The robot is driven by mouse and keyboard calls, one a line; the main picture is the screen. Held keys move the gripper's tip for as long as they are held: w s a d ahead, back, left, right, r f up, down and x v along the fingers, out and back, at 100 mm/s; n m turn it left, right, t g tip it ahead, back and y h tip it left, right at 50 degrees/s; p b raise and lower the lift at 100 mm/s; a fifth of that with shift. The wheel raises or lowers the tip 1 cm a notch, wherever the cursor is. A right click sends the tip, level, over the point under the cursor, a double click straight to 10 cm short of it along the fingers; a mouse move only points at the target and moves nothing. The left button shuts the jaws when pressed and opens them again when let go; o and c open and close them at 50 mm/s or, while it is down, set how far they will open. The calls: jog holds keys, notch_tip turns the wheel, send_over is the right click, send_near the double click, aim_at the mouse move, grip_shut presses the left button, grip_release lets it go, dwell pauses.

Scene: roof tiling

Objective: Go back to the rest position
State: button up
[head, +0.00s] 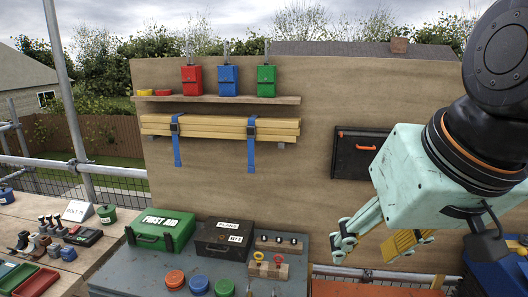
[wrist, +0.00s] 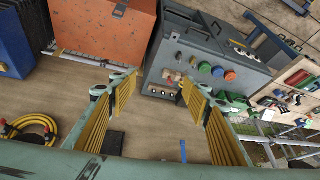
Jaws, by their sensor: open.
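My gripper (head: 375,240) is at the right of the head view, in the air in front of the plywood board (head: 330,85). Its two fingers with yellow inner pads are spread apart, with nothing between them. No object is held. The rest position itself is not marked in either view.
A grey bench (head: 130,270) carries a green first aid box (head: 160,228), a dark case (head: 222,238) and coloured round lids. A black panel (head: 358,152) hangs on the board near my gripper. An orange box (wrist: 105,35) and a yellow coil (wrist: 30,135) show in the wrist view.

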jog(key=s+d+f+g+h, duration=0.1)
jog(key=s+d, duration=0.3)
jog(key=s, duration=0.7)
jog(key=shift+s+d+f+g, duration=0.2)
jog(key=shift+f+g, duration=0.1)
jog(key=shift+f, duration=0.25)
jog(key=shift+d, duration=0.1)
